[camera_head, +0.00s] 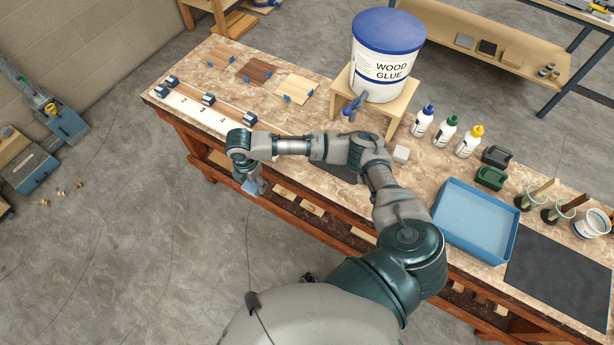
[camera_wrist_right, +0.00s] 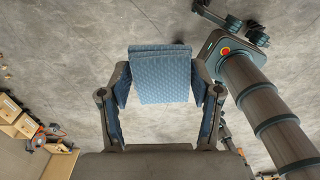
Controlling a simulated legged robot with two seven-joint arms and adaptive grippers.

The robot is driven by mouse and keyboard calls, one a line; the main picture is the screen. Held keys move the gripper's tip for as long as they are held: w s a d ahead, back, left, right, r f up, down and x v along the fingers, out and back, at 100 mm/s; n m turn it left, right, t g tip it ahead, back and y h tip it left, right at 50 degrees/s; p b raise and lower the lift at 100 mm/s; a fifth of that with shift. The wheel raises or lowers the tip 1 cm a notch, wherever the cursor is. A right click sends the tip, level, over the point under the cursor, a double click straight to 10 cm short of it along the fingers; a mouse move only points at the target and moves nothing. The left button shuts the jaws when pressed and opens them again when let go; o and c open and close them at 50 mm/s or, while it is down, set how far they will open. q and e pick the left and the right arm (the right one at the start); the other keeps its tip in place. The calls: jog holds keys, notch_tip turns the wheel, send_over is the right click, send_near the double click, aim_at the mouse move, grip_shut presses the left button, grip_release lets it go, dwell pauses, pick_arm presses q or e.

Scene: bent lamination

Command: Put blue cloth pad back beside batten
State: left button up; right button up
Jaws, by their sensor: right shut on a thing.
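My right gripper (camera_head: 252,185) is shut on the blue cloth pad (camera_head: 249,188), just past the bench's front edge in the head view. In the right wrist view the pad (camera_wrist_right: 162,75) is a quilted, folded blue piece between the two fingers, with grey floor beyond it. A thin wooden strip (camera_head: 230,110), which may be the batten, lies along a white numbered board (camera_head: 195,110) at the bench's left end, held at dark blue clamps. My right wrist hides part of that area. My left gripper is not in view.
The bench (camera_head: 320,123) carries a wood glue bucket (camera_head: 385,65) on a wooden stand, several bottles, a blue tray (camera_head: 475,222) and a dark mat (camera_head: 560,280). Small wood samples (camera_head: 256,70) lie at the back left. Open floor lies in front of the bench.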

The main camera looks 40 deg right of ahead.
jog(key=w+d+f, duration=0.1)
jog(key=w+d, duration=0.1)
jog(key=d, duration=0.7)
send_over(291, 165)
jog(key=shift+s+f+p, duration=0.1)
jog(key=shift+f+p, duration=0.3)
jog(key=shift+d+f, duration=0.1)
jog(key=shift+d, duration=0.1)
jog(key=f, duration=0.3)
jog(key=shift+a+f, duration=0.15)
jog(key=shift+a, duration=0.15)
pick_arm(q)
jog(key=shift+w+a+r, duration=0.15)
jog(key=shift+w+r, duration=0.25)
pick_arm(e)
jog(key=shift+d+f, duration=0.1)
jog(key=o, duration=1.1)
jog(key=shift+d, duration=0.15)
